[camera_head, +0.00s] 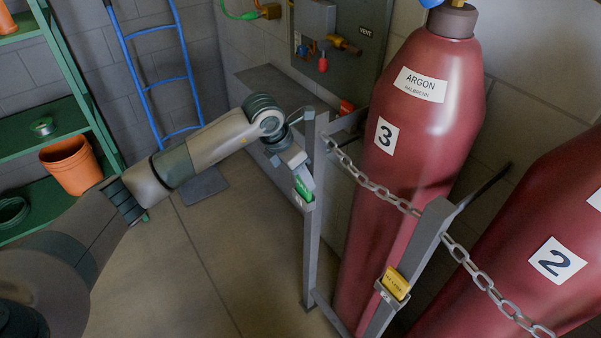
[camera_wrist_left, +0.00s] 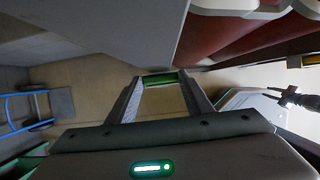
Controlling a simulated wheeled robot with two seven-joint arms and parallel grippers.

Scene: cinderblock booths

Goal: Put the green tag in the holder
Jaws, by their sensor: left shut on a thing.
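The green tag (camera_head: 303,188) is at the end of my left gripper (camera_head: 301,178), close against the left grey post. A small grey holder (camera_head: 306,204) on that post sits right below the tag. I cannot tell whether the tag's lower edge is inside the holder or just above it. In the left wrist view, the green tag (camera_wrist_left: 163,78) spans between the two fingertips of my left gripper (camera_wrist_left: 163,84), which is shut on it. My right gripper is not in view.
A chain (camera_head: 372,181) crosses a red argon cylinder (camera_head: 418,120) marked 3. A yellow tag (camera_head: 396,284) sits in a holder on the nearer post (camera_head: 428,235). A second cylinder (camera_head: 540,220) stands at right.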

